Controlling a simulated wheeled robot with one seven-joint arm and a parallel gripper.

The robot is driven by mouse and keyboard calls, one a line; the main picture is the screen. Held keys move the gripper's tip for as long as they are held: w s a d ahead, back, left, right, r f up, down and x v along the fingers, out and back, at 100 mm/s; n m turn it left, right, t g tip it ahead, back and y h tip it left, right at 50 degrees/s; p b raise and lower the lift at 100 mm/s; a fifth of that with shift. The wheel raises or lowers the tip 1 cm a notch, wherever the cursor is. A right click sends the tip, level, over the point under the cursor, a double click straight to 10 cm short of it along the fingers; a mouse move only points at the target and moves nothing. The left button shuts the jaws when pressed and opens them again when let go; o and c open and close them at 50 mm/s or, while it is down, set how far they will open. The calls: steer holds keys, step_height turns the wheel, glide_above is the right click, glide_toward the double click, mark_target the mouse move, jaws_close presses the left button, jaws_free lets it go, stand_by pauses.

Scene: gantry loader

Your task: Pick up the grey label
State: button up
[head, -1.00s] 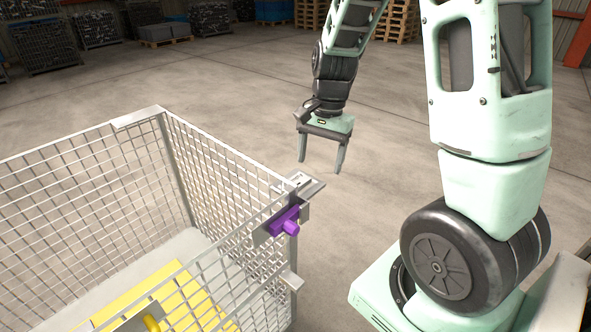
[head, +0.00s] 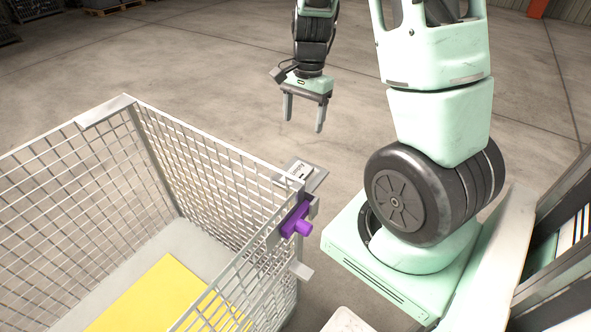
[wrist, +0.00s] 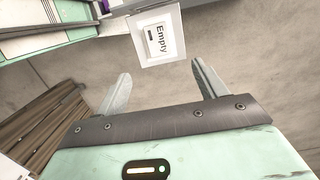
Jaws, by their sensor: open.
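The grey label (head: 300,172) is a small pale card on a flat grey plate (head: 318,180) at the cage's near-right corner in the head view. In the wrist view the label (wrist: 158,38) reads "Empty" and lies on a pale square backing, just beyond my fingertips. My gripper (head: 304,124) is open and empty, with its fingers pointing down; in the head view it appears above and behind the label, apart from it. In the wrist view the gripper's two fingers (wrist: 160,68) are spread on either side of the label's near edge.
A wire mesh cage (head: 128,98) fills the left, with a yellow sheet (head: 150,290) on its floor. A purple clamp-like part (head: 297,222) sits on the cage corner below the plate. Bare concrete floor (head: 200,70) lies behind the cage.

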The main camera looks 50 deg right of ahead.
glide_above(300, 171)
steer(key=f, duration=0.9)
steer(key=shift+w+d+f, duration=0.25)
steer(key=shift+f, duration=0.1)
steer(key=shift+s+a+f, duration=0.1)
steer(key=shift+s+f, duration=0.05)
steer(key=shift+f, duration=1.2)
steer(key=shift+s+a+f, duration=0.1)
steer(key=shift+f, duration=1.2)
steer(key=shift+c, duration=0.3)
steer(key=c, duration=1)
